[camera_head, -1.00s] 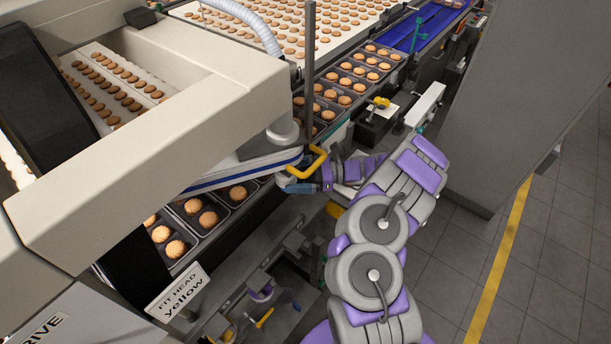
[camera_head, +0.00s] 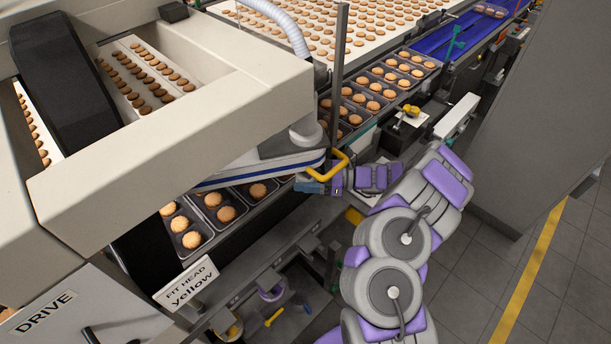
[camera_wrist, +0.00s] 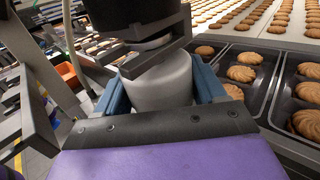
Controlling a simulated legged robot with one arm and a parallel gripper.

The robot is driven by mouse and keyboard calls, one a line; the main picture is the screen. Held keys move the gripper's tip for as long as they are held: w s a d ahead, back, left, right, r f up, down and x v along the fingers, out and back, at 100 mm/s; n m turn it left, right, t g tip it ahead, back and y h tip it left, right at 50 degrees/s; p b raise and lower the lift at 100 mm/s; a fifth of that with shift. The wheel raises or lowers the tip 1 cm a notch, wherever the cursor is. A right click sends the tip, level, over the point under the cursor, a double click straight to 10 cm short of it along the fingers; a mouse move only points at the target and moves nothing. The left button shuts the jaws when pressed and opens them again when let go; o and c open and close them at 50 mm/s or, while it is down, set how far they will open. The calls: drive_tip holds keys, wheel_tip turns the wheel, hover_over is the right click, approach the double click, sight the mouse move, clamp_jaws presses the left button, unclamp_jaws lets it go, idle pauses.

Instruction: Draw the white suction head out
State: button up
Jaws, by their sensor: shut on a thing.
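The white suction head (camera_wrist: 160,82) shows in the wrist view as a pale, rounded body between the two blue fingers of my gripper (camera_wrist: 160,92). My gripper is shut on it. The head's top is directly below a dark holder (camera_wrist: 150,40); I cannot tell whether they are still joined. In the head camera view my gripper (camera_head: 310,187) is under the end of the white, blue-striped machine arm (camera_head: 262,168), next to its yellow handle (camera_head: 341,166). The head itself is hidden there.
Trays of biscuits (camera_head: 218,210) run on the conveyor just behind my gripper. A vertical grey post (camera_head: 338,80) stands close by.

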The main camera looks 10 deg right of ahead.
drive_tip(key=shift+a, duration=0.8)
drive_tip(key=c, duration=0.4)
drive_tip(key=shift+d, duration=0.1)
drive_tip(key=shift+c, duration=1.3)
drive_tip(key=shift+d, duration=0.1)
drive_tip(key=shift+r, duration=0.1)
drive_tip(key=shift+d, duration=0.1)
drive_tip(key=shift+s+d, duration=0.15)
drive_tip(key=s+d+p, duration=0.3)
drive_tip(key=s, duration=0.2)
drive_tip(key=shift+s+d, duration=0.25)
drive_tip(key=shift+d, duration=0.05)
